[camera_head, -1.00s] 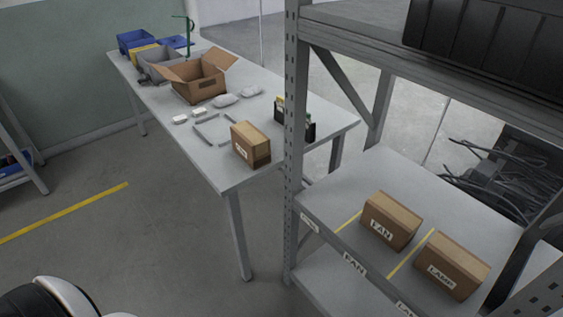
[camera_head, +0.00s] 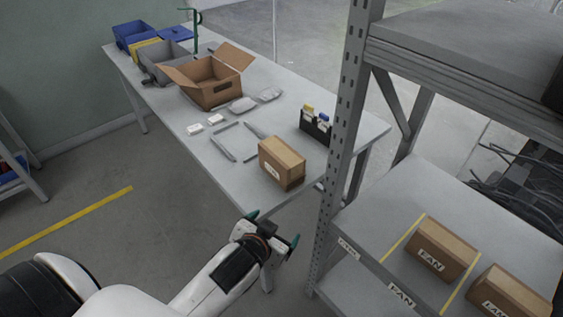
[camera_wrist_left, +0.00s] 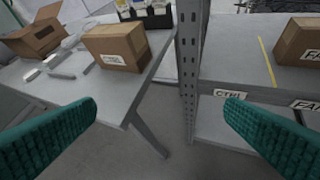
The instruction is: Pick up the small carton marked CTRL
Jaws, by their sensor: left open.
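A small brown carton (camera_head: 282,163) stands on the near right end of the grey table (camera_head: 225,180). It has a white label on its front, too small to read in the head view. The carton also shows in the left wrist view (camera_wrist_left: 117,47), upper left, beyond my fingers. My left gripper (camera_head: 270,228) is open and empty, below and in front of the table's near edge, apart from the carton. In the left wrist view its two green fingers (camera_wrist_left: 165,130) are spread wide with nothing between them. My right gripper is not in view.
A shelf rack (camera_head: 340,150) stands right of the table; its upright is close to the carton. Its shelf holds a FAN carton (camera_head: 441,250) and another carton (camera_head: 508,294); a CTRL label (camera_wrist_left: 228,94) marks its edge. An open box (camera_head: 212,84), bins, packets and a black holder (camera_head: 314,126) occupy the table.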

